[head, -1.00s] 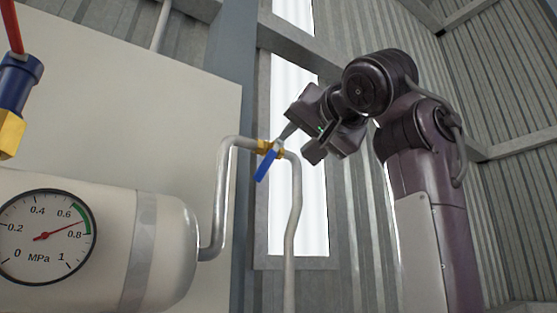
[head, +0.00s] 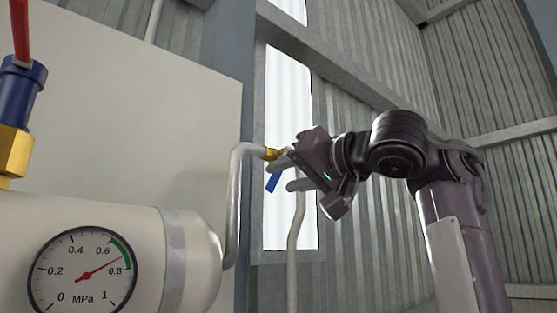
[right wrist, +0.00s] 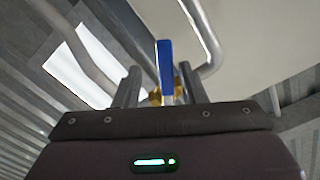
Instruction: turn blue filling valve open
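The blue filling valve has a brass body (head: 271,154) on a grey pipe and a blue lever (head: 273,183) that hangs down and slightly left in the head view. My right gripper (head: 290,173) is at the valve from the right, and its fingers partly hide the lever's upper part. In the right wrist view the blue lever (right wrist: 165,66) stands between the two spread fingers (right wrist: 160,88), nearer the right one, with gaps visible on both sides. The brass body (right wrist: 160,95) shows behind it. My left gripper is out of view.
A cream tank with a pressure gauge (head: 83,270) is at lower left; its needle reads between 0.6 and 0.8 MPa. A blue and brass fitting with a red lever (head: 21,28) is at upper left. The grey pipe (head: 234,190) bends up from the tank to the valve.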

